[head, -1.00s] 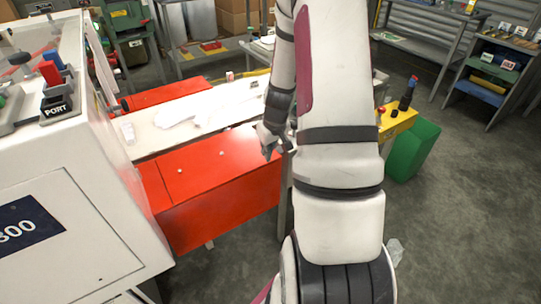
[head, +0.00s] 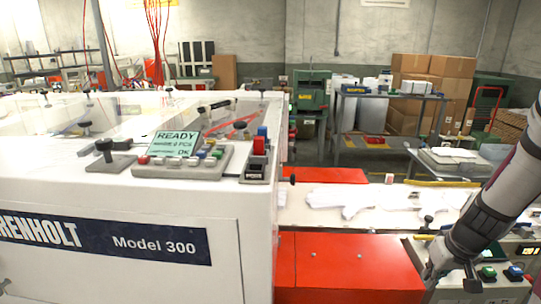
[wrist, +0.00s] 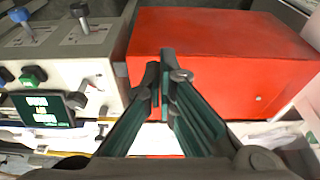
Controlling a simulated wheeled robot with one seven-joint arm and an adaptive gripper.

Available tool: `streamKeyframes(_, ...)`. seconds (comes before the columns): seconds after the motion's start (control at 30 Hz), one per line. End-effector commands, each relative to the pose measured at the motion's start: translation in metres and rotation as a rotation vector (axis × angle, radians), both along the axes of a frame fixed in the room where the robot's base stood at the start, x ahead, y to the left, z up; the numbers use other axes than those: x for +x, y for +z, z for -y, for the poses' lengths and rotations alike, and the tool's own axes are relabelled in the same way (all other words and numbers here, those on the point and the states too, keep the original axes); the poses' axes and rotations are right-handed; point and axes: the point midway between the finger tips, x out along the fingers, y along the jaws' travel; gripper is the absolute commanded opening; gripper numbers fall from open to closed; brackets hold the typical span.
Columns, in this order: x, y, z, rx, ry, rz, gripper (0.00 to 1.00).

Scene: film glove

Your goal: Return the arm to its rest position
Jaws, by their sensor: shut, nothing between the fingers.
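My arm (head: 495,212) shows at the right edge of the head view, reaching down and to the left. My gripper (head: 450,268) hangs at its lower end, near the right end of the red cover (head: 350,262). In the wrist view my gripper (wrist: 161,85) has its dark green fingers brought together at the tips, with nothing held. The red cover (wrist: 220,60) lies beyond the fingertips in that view.
A white machine (head: 120,190) marked Model 300 fills the left, with a lit READY display (head: 172,143) on top. A white bed (head: 300,212) with pale gloves (head: 350,198) runs behind the red cover. A button panel (head: 505,272) sits beside my gripper.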

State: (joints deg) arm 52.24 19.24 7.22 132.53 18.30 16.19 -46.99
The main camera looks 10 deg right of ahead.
Motion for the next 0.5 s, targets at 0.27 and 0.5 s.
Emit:
streamKeyframes(0.27,0.016,0.079,-0.075,-0.016,0.096,0.027,0.0)
streamKeyframes(0.5,-0.005,0.152,-0.162,-0.023,0.178,0.048,0.0)
